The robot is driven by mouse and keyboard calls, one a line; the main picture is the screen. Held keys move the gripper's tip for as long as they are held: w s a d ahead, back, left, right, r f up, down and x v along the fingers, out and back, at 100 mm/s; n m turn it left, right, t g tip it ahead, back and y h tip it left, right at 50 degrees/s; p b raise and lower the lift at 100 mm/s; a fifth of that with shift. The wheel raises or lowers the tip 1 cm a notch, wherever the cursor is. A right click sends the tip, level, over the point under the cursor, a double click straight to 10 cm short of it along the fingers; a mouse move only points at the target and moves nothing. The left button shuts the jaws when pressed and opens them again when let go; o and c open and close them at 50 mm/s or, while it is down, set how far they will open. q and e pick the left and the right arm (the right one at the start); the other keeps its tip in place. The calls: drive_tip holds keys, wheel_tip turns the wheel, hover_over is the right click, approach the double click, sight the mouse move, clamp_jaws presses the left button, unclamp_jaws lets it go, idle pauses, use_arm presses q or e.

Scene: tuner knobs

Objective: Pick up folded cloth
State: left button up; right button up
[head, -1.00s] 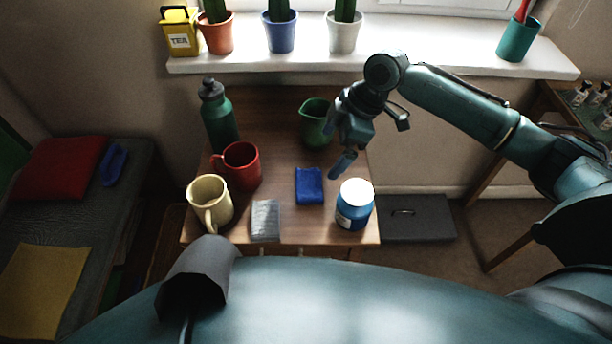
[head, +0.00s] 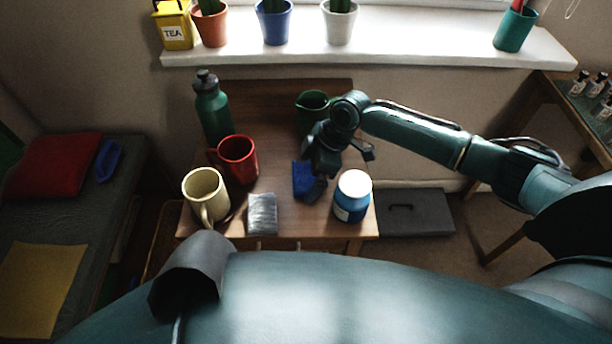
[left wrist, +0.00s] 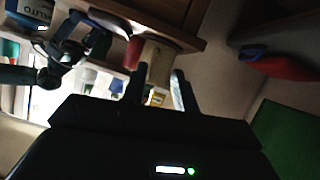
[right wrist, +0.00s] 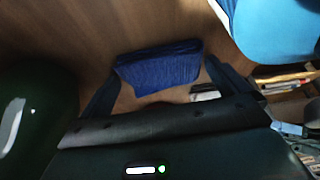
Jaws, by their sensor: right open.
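A blue folded cloth (head: 300,178) lies flat on the wooden table, partly covered by my right gripper (head: 318,178) in the head view. In the right wrist view the blue cloth (right wrist: 160,68) lies between the spread fingers of my right gripper (right wrist: 165,76). This gripper is open, pointing down over the cloth; I cannot tell whether it touches it. A grey folded piece (head: 262,213) lies nearer the table's front edge. My left gripper (left wrist: 162,80) shows only in the left wrist view, with its fingers apart and nothing held.
A blue jar (head: 352,197) with a white lid stands just right of the cloth. A green pitcher (head: 312,108) is behind it. A red mug (head: 238,160), a cream mug (head: 205,192) and a green bottle (head: 212,108) stand on the left.

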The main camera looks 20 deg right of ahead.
drive_tip(key=c, duration=0.7)
